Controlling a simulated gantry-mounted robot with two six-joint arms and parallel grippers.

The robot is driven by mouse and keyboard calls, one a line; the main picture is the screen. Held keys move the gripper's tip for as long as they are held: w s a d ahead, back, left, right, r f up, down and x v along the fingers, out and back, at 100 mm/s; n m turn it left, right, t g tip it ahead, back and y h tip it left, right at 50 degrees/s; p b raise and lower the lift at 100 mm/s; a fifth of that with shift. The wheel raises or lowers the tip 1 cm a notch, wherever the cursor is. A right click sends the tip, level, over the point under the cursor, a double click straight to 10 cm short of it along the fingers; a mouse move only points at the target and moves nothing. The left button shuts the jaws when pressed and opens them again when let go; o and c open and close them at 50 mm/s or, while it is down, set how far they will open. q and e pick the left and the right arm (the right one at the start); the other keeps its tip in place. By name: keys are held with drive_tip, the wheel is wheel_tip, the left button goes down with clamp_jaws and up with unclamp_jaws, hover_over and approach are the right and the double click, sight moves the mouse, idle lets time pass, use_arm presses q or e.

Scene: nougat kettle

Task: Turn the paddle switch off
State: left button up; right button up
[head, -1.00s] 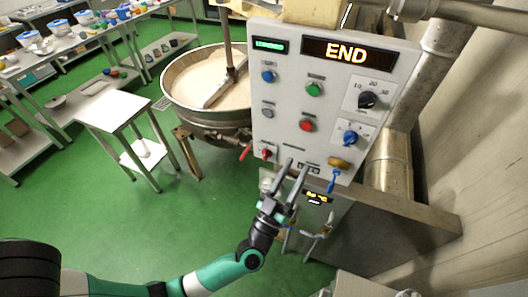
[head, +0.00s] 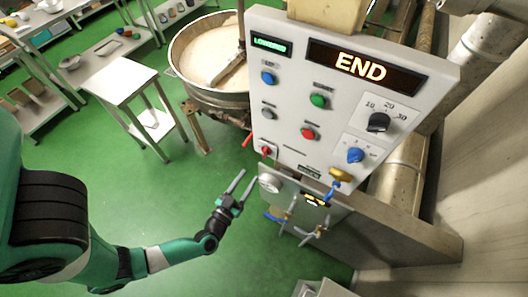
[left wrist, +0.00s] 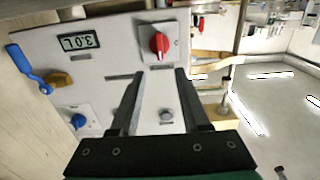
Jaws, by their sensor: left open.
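The white control panel (head: 285,130) faces me in the head view. Its display (head: 362,66) reads END. A red rotary switch (head: 266,151) sits at its lower left; in the left wrist view this switch (left wrist: 160,43) lies just beyond the fingertips, untouched. I cannot read which control is labelled as the paddle switch. A blue selector knob (head: 355,155) is at the lower right, also in the left wrist view (left wrist: 78,120). My left gripper (head: 246,178) is open and empty, below and left of the panel. The right gripper is out of view.
The kettle (head: 177,75) with pale contents and a paddle shaft stands behind the panel's left. A brass valve (head: 341,175) with a blue lever hangs at the panel's lower right. Green floor (head: 150,200) is open to the left.

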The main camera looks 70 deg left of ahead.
sight(263, 154)
use_arm(q)
drive_tip(key=b+x, duration=0.2)
drive_tip(key=x, duration=0.9)
drive_tip(key=shift+a, duration=0.1)
clamp_jaws()
